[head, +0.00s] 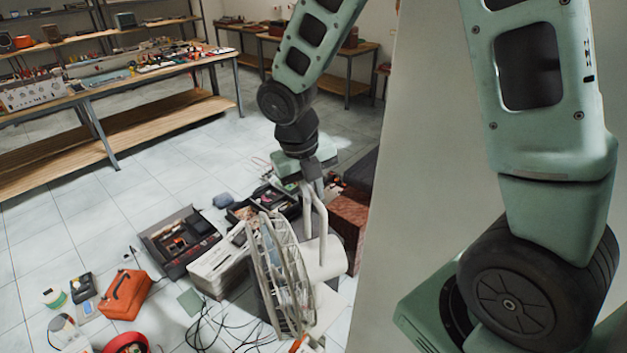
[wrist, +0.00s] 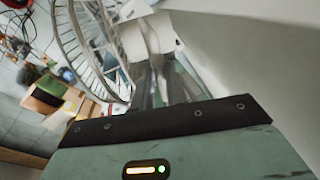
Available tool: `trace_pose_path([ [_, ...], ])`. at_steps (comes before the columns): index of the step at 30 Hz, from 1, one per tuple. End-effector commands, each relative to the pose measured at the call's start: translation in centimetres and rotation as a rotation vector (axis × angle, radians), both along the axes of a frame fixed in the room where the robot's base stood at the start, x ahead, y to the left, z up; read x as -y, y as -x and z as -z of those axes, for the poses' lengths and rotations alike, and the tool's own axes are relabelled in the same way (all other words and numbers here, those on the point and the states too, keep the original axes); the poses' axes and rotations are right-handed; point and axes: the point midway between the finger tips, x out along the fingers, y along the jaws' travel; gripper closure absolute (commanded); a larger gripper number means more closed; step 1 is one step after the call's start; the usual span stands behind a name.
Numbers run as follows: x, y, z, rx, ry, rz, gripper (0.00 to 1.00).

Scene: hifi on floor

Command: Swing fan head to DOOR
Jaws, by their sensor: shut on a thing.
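The fan stands on the floor in the middle of the head view. Its round wire cage (head: 272,275) is seen nearly edge-on and faces left, with the pale motor housing (head: 326,260) behind it. My gripper (head: 313,186) points down from above and is shut on the pale handle (head: 323,222) that rises from the housing. In the wrist view the cage (wrist: 88,45) fills the upper left and the pale housing (wrist: 150,38) lies just beyond my gripper (wrist: 160,85). The fan's base is mostly hidden. No marking that reads DOOR is legible.
An open dark case (head: 178,240) and a pale box (head: 218,268) stand close left of the fan. A red-brown box (head: 348,230) is close on its right. An orange case (head: 125,294) and loose cables (head: 225,333) lie in front. A workbench (head: 120,82) stands far left, with clear floor before it.

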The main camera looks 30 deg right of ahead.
Motion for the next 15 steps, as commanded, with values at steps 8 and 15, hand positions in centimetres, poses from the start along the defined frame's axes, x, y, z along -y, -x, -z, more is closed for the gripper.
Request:
trace_pose_path([
  [8, -0.30, 0.13, -0.55, 0.000, 0.000, -0.241, 1.00],
  [15, -0.37, 0.19, -0.39, 0.002, -0.001, -0.405, 1.00],
])
